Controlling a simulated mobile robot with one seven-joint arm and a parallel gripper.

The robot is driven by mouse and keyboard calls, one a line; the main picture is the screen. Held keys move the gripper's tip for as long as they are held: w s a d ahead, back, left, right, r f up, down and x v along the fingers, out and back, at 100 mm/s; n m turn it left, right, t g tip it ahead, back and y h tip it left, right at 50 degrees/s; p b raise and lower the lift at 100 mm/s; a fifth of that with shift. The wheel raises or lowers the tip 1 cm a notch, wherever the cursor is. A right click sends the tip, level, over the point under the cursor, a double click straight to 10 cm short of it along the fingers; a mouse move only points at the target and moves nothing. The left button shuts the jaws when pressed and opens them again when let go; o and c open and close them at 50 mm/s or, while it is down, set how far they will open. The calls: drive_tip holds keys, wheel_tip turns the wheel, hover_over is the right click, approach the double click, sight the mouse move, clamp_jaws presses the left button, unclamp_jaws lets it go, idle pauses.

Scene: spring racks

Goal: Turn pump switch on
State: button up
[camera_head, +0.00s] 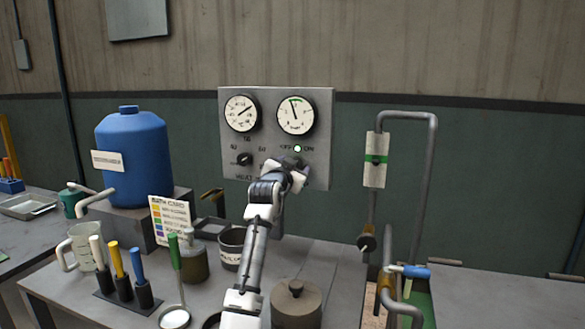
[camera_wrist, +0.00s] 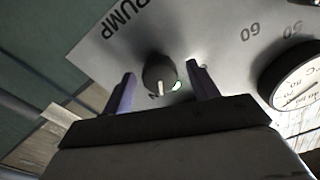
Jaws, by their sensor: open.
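The pump switch is a dark round knob (camera_wrist: 158,78) with a pale pointer mark, on the grey panel (camera_head: 228,110) beside the label PUMP (camera_wrist: 122,18). In the wrist view its mark points down toward a partly hidden letter. My gripper (camera_wrist: 161,70) is open, one finger on each side of the knob, with visible gaps; I cannot tell if either touches. In the head view my gripper (camera_head: 294,172) is at the panel's lower right and covers most of the knob. A small light (camera_head: 297,148) glows pale green above it.
Two round gauges (camera_head: 241,113) (camera_head: 295,117) sit above, and another dark knob (camera_head: 245,159) is at left. A bent pipe (camera_head: 431,170) stands right of the panel. A blue tank (camera_head: 133,155), colored-handled tools (camera_head: 118,260) and cups crowd the bench at left.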

drive_tip(key=shift+s, duration=0.1)
drive_tip(key=b+v, duration=0.4)
drive_tip(key=v, duration=0.9)
drive_tip(key=shift+s, duration=0.3)
drive_tip(key=shift+a+f, duration=0.1)
